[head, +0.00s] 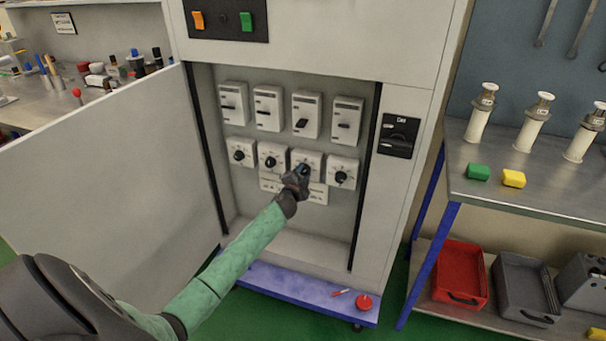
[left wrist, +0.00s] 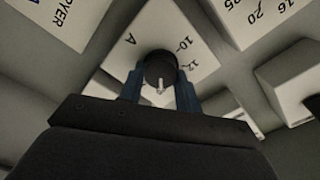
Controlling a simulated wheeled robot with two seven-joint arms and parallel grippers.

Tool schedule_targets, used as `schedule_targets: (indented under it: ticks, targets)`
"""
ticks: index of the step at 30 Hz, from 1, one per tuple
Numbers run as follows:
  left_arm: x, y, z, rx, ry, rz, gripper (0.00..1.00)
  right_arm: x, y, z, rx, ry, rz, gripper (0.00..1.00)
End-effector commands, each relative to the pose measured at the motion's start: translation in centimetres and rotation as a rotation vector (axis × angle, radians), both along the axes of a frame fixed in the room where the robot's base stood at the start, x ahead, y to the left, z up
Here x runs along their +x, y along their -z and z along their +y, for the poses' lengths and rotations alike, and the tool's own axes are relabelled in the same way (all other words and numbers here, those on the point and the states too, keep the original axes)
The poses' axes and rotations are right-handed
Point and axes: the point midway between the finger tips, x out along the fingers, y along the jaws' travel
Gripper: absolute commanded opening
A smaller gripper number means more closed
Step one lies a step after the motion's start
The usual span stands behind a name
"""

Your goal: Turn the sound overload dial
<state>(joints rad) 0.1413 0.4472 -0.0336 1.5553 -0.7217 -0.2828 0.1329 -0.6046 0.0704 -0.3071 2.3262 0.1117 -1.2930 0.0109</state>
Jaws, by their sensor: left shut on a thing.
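Inside the open grey cabinet is a row of white overload modules with black dials. My left gripper (head: 303,171) is at the third module from the left (head: 316,157) and covers its dial in the head view. In the left wrist view the black round dial (left wrist: 160,70) sits between the two blue fingers of my left gripper (left wrist: 160,88), which are shut on it. A pale pointer shows on the dial, and the scale has "A", "10" and "12". The other dials (head: 238,155), (head: 270,162) and (head: 341,177) are free. My right gripper is not in view.
Breakers with levers (head: 267,107) are mounted above the dials. The cabinet door (head: 120,165) stands open at the left. A main switch (head: 397,136) is on the right frame. A workbench (head: 540,205) stands at the right.

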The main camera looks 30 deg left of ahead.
Motion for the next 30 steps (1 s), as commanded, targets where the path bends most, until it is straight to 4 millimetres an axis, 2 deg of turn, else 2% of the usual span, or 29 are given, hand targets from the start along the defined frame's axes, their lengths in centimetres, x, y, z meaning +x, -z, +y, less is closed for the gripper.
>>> schedule_targets:
  ticks: [15,16,19,30]
  targets:
    - [-0.03,0.14,-0.08,0.023,0.001,0.007,0.11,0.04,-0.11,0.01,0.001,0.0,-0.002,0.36]
    - [-0.03,0.14,-0.08,0.023,0.001,0.007,0.35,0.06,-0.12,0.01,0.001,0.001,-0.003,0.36]
    - [-0.02,0.13,-0.08,0.023,0.001,0.007,0.55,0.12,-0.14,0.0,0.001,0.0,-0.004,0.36]
    - [-0.32,0.09,-0.12,0.022,0.001,0.006,0.55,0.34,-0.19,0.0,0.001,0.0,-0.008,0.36]
